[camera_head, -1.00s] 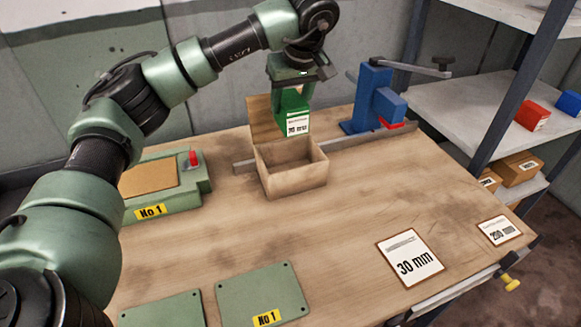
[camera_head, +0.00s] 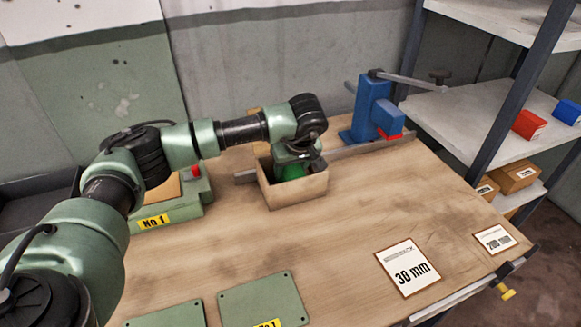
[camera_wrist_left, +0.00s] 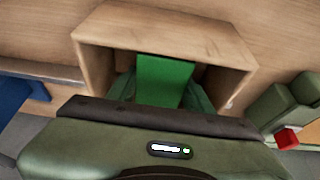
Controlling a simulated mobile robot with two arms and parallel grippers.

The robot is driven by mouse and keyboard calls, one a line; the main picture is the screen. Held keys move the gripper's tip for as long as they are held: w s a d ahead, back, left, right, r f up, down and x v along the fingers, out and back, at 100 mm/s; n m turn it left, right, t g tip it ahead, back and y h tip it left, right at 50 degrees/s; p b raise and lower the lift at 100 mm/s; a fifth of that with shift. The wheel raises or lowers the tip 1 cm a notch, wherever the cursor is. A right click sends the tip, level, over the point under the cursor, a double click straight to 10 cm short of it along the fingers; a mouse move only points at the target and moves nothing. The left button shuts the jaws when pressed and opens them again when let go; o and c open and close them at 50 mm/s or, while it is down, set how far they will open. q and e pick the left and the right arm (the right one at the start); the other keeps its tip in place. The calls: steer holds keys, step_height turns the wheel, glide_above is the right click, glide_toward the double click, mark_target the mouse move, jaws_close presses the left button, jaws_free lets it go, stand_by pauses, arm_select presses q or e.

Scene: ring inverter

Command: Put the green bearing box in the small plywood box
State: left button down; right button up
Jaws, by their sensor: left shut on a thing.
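The green bearing box (camera_head: 290,172) is down inside the small plywood box (camera_head: 297,192), mostly hidden by my gripper and the box walls. In the left wrist view the green bearing box (camera_wrist_left: 164,80) shows between the walls of the plywood box (camera_wrist_left: 160,35). My left gripper (camera_head: 292,160) points down into the plywood box's opening and is shut on the green box. Whether the green box touches the floor of the plywood box cannot be seen. My right gripper is not in view.
A blue vise-like tool (camera_head: 373,112) on a metal rail stands behind right. A green device with a red button (camera_head: 196,171) is at left. Green plates (camera_head: 262,300) and a 30 mm card (camera_head: 408,266) lie in front. A shelf (camera_head: 470,125) stands right.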

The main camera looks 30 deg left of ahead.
arm_select(q)
steer(key=c, duration=0.6)
jaws_free()
steer(key=shift+f, duration=0.1)
steer(key=shift+r, duration=0.2)
steer(key=shift+d+r, duration=0.15)
steer(key=shift+r, duration=0.1)
steer(key=b+v, duration=0.2)
steer(key=v, duration=0.9)
steer(key=shift+s+r, duration=0.15)
steer(key=shift+s, duration=0.05)
